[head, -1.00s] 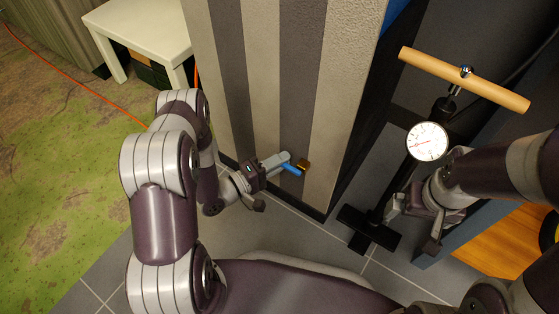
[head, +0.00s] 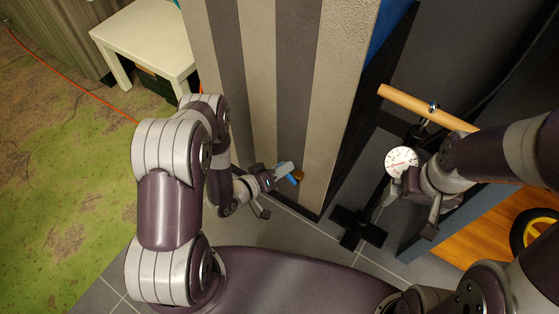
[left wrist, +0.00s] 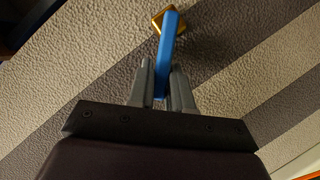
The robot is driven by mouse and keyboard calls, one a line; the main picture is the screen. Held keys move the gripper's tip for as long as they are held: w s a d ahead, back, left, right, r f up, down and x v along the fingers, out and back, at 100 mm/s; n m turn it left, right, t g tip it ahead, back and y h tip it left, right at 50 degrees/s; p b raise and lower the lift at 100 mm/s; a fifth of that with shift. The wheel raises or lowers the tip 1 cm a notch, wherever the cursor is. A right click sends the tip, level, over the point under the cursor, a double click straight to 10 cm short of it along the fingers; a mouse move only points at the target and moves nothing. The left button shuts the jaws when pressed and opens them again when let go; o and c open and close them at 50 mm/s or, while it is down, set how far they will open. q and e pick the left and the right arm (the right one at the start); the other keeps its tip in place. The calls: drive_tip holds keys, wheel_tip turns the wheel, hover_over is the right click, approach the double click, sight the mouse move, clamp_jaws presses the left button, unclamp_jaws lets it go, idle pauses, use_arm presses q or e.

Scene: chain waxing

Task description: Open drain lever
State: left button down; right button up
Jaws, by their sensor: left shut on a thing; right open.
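The drain lever is a blue handle (left wrist: 167,48) on a brass fitting (left wrist: 163,20) low on the striped wall. In the head view the blue handle (head: 293,176) and the brass fitting (head: 299,176) show near the wall's lower right corner. My left gripper (left wrist: 163,82) is shut on the blue handle, with one finger on each side of it near its free end. In the head view my left gripper (head: 280,176) partly hides the lever. My right gripper (head: 404,205) is open and empty, pointing down near the pump.
A floor pump with a wooden handle (head: 425,107) and a round gauge (head: 401,161) stands right of the striped wall (head: 253,75), partly behind my right arm. A white table (head: 147,38) stands at the upper left. An orange cord (head: 70,85) crosses the green carpet (head: 60,180).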

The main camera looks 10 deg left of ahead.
use_arm(q)
drive_tip(key=m+p, duration=0.1)
drive_tip(key=d+r+m+y+p, duration=0.1)
drive_tip(key=shift+s+d+r+p, duration=0.15)
drive_tip(key=shift+s+p, duration=0.1)
drive_tip(key=shift+p, duration=0.1)
drive_tip(key=shift+s+d+m+y+p, duration=0.1)
drive_tip(key=shift+d+m+y+p, duration=0.25)
drive_tip(key=shift+m+y+p, duration=0.3)
drive_tip(key=c, duration=1.1)
unclamp_jaws()
drive_tip(key=shift+s+r, duration=0.1)
drive_tip(key=p+v, duration=0.4)
drive_tip(key=v, duration=0.8)
drive_tip(key=shift+s+a+p, duration=0.1)
drive_tip(key=shift+s+p, duration=0.2)
